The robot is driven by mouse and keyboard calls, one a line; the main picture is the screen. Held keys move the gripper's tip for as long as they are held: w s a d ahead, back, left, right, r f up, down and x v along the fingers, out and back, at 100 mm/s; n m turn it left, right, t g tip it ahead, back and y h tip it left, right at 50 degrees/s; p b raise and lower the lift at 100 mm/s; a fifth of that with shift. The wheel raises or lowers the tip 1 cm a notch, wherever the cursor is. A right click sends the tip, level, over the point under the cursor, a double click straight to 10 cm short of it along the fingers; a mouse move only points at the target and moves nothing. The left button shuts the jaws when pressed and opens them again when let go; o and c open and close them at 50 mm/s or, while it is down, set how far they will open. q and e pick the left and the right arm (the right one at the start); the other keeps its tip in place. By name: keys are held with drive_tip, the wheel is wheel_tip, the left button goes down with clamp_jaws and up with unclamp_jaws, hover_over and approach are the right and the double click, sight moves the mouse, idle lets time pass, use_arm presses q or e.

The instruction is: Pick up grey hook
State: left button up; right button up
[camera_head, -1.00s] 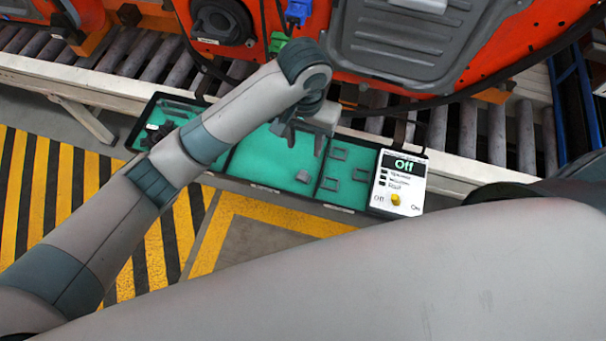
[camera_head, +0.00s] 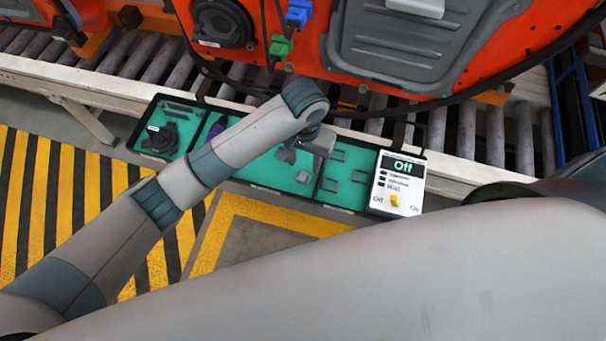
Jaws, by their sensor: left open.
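A teal-lined tray (camera_head: 262,172) with dark dividers lies along the conveyor's near side. A small grey piece (camera_head: 304,177), which may be the grey hook, lies in its middle compartment; its exact shape is too small to tell. Several grey bracket-like pieces (camera_head: 335,154) lie in the compartment to the right. My left gripper (camera_head: 287,154) is open above the middle compartment, its fingers up and left of the small grey piece in the picture. My left forearm hides part of the tray. My right gripper is out of view.
A white control box (camera_head: 398,183) reading "Off", with a yellow knob, stands at the tray's right end. A black part (camera_head: 160,138) and a purple item (camera_head: 217,126) lie in the tray's left part. An orange door (camera_head: 345,30) hangs above the roller conveyor (camera_head: 465,130).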

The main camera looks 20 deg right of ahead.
sight(303, 175)
use_arm(q)
drive_tip(key=shift+f, duration=1.95)
drive_tip(key=shift+f+p, duration=0.1)
drive_tip(key=shift+p, duration=0.2)
drive_tip(key=shift+f, duration=0.25)
wheel_tip(303, 175, down, 3)
drive_tip(key=shift+w+a+p, duration=0.1)
drive_tip(key=shift+a+p, duration=0.05)
drive_tip(key=shift+p, duration=0.6)
drive_tip(key=shift+f, duration=0.7)
drive_tip(key=shift+c, duration=0.3)
clamp_jaws()
